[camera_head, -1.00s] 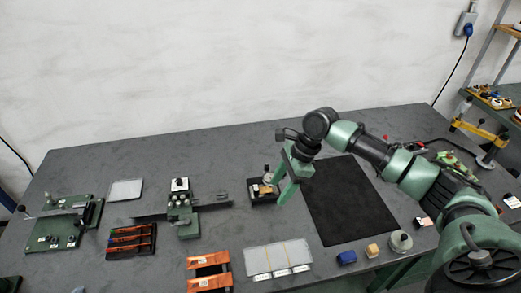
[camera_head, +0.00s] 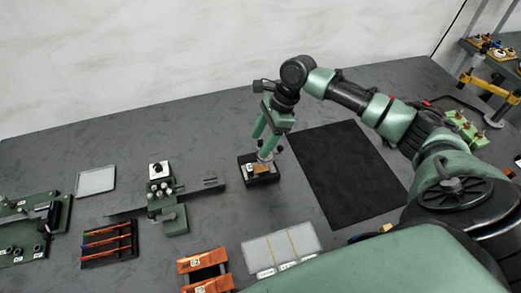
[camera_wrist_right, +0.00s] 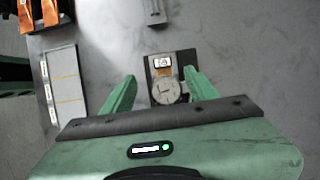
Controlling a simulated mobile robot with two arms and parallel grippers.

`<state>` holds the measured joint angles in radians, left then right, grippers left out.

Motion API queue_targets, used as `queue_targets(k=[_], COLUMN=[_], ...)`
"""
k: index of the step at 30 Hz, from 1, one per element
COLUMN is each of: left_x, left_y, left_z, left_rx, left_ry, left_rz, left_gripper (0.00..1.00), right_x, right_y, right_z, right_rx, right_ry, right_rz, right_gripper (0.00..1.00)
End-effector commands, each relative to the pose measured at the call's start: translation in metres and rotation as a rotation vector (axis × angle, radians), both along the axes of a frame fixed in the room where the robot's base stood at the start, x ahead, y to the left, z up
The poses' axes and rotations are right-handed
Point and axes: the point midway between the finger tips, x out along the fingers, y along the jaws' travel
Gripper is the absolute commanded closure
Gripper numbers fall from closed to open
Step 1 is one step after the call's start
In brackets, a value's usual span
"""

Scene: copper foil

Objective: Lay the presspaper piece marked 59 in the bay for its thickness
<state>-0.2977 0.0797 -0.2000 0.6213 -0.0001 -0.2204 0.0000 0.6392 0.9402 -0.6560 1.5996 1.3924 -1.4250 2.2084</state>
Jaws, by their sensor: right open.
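A dial gauge on a dark base (camera_head: 246,178) stands left of the black mat; in the right wrist view its round dial (camera_wrist_right: 166,91) lies between my fingers. A small tan piece (camera_head: 262,169) lies at the gauge with a white label beside it. That label (camera_wrist_right: 163,62) is too small to read surely, so I cannot tell whether it says 59. My right gripper (camera_head: 264,142) is open and empty, pointing down above the gauge. A pale tray (camera_head: 262,252) with thin dividers and white labels along its front edge lies near the front; it also shows in the right wrist view (camera_wrist_right: 65,85).
An orange holder (camera_head: 203,262) stands left of the pale tray. A green instrument (camera_head: 175,222), a dark rack of orange-handled tools (camera_head: 108,243) and a flat pale plate (camera_head: 96,182) are farther left. The black mat (camera_head: 345,175) is bare. A green-topped stand (camera_head: 464,128) is at the back right.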

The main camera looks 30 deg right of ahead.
Motion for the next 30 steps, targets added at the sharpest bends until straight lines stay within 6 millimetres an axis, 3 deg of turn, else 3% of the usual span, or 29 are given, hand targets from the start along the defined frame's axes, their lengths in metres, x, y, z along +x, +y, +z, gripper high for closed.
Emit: queue_targets(k=[1, 3, 9, 14, 24, 30], left_x=[-0.002, -0.004, -0.004, -0.003, -0.003, -0.003], left_y=[0.001, 0.001, 0.002, 0.002, 0.002, 0.001], left_z=[-0.014, -0.022, -0.037, -0.034, -0.024, -0.023], left_rx=[0.001, 0.002, 0.002, 0.002, 0.002, 0.002], left_ry=[0.002, 0.005, 0.005, 0.004, 0.004, 0.004], left_rz=[0.0, 0.0, 0.0, 0.0, 0.0, 0.0], left_gripper=[0.35, 0.35, 0.35, 0.35, 0.35, 0.35], right_x=[0.0, 0.0, 0.0, 0.001, 0.005, 0.007], right_y=[0.0, 0.0, 0.0, 0.005, 0.023, 0.029], right_z=[-0.014, -0.022, -0.037, -0.046, -0.092, -0.107], right_rx=[0.0, 0.0, 0.0, 0.001, 0.001, 0.0], right_ry=[0.0, 0.0, 0.0, 0.001, 0.002, 0.001], right_rz=[0.0, 0.0, 0.0, 0.0, 0.0, 0.001], right_gripper=[0.42, 0.42, 0.42, 0.42, 0.42, 0.42])
